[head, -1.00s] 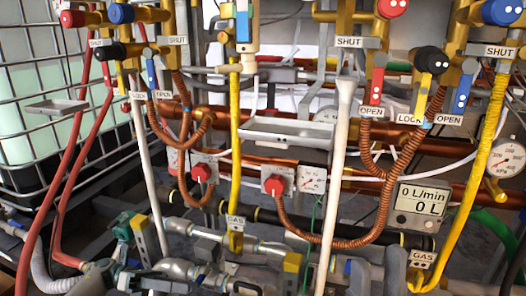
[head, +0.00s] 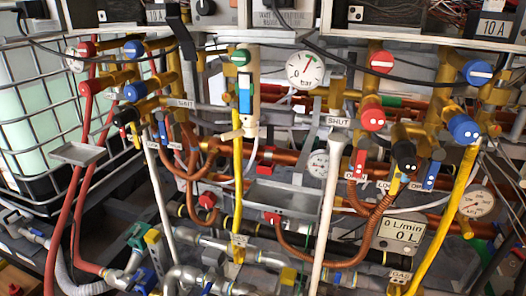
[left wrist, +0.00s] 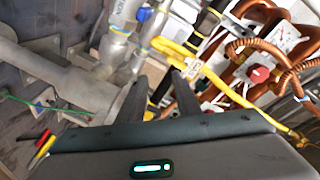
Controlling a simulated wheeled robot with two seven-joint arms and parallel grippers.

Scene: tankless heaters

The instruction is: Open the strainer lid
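I cannot pick out the strainer lid with certainty in either view. Grey metal pipes and fittings (head: 185,275) run along the bottom of the head view, some with blue and yellow parts. In the left wrist view, my left gripper (left wrist: 160,78) shows two dark fingers spread apart with nothing held between them. Grey pipework (left wrist: 108,48) with a blue part lies beyond its fingertips, and a yellow hose (left wrist: 178,52) passes just past them. Neither gripper shows in the head view, and my right gripper is in no view.
Yellow hoses (head: 238,185), a white pipe (head: 329,200) and copper hoses (head: 300,258) hang in front of the pipework. A grey tray (head: 78,154) is at left and a caged tank (head: 30,120) behind it. A meter (head: 401,232) reads 0 L.

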